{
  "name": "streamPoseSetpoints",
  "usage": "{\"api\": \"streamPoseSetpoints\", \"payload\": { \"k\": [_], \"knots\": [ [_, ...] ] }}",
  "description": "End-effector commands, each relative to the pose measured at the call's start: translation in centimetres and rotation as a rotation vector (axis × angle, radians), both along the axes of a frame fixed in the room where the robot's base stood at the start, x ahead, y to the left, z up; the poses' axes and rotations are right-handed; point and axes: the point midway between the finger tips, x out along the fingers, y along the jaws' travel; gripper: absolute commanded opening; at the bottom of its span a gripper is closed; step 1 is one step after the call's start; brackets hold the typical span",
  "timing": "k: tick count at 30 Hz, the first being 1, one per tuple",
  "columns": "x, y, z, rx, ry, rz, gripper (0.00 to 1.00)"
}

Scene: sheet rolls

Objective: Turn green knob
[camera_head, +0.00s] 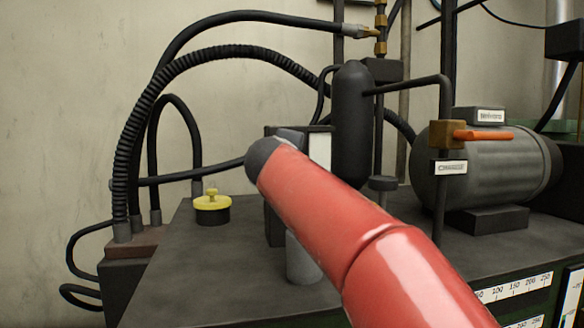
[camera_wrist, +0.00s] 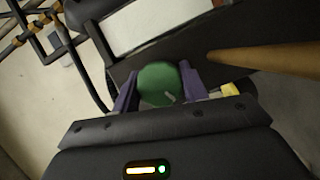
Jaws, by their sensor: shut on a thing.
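The green knob (camera_wrist: 158,84) shows in the wrist view as a rounded green disc with a small pale mark near its lower right. My gripper (camera_wrist: 158,90) has its two purple fingers on either side of the knob, shut on it. In the head view my red arm reaches in from the lower right and ends in front of the dark equipment. The arm hides the green knob and my gripper's fingers there.
A yellow knob (camera_head: 212,202) stands on the dark bench top (camera_head: 180,260) to the left. Behind are a black cylinder (camera_head: 352,115), black hoses (camera_head: 150,115) and a grey tank (camera_head: 480,165) with an orange lever (camera_head: 484,135). Open bench surface lies left of my arm.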

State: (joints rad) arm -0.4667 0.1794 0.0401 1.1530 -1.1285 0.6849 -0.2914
Motion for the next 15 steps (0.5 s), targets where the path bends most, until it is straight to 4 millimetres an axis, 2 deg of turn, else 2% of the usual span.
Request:
{"api": "streamPoseSetpoints", "payload": {
  "k": [15],
  "knots": [
    [0.02, 0.05, -0.15, -0.118, -0.031, 0.001, 0.2]
  ]
}}
